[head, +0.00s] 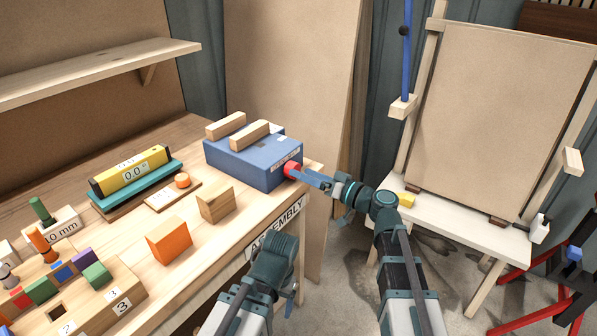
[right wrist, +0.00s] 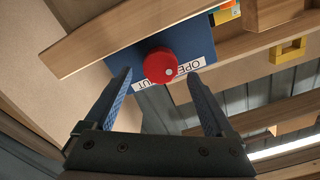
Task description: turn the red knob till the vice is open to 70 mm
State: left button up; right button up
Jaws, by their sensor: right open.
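The vice is a blue block (head: 262,162) on the workbench, with two pale wooden jaws (head: 249,135) on top and a narrow gap between them. Its red knob (head: 291,169) sticks out of the right end. In the right wrist view the round red knob (right wrist: 160,66) has a small pale dot, beside a white label partly reading "OPE". My right gripper (head: 313,178) is open at the knob. In the right wrist view its fingers (right wrist: 162,82) stand either side of the knob, apart from it. My left arm is low in the head view; its fingers are not clear.
A yellow level (head: 131,170) on a teal base, an orange block (head: 169,240) and a wooden block (head: 215,202) stand on the bench. A block rack (head: 105,300) is at lower left. A white table (head: 455,225) with a board stands right.

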jog(key=v, duration=1)
jog(key=shift+s+d, duration=0.2)
jog(key=shift+d, duration=0.05)
jog(key=shift+w+a, duration=0.1)
jog(key=x, duration=1.3)
jog(key=shift+w+a, duration=0.15)
jog(key=shift+a, duration=0.1)
jog(key=shift+w, duration=0.1)
jog(key=m, duration=0.2)
jog(key=shift+m, duration=0.3)
jog(key=m, duration=0.4)
dwell(1.1)
jog(key=shift+f, duration=0.1)
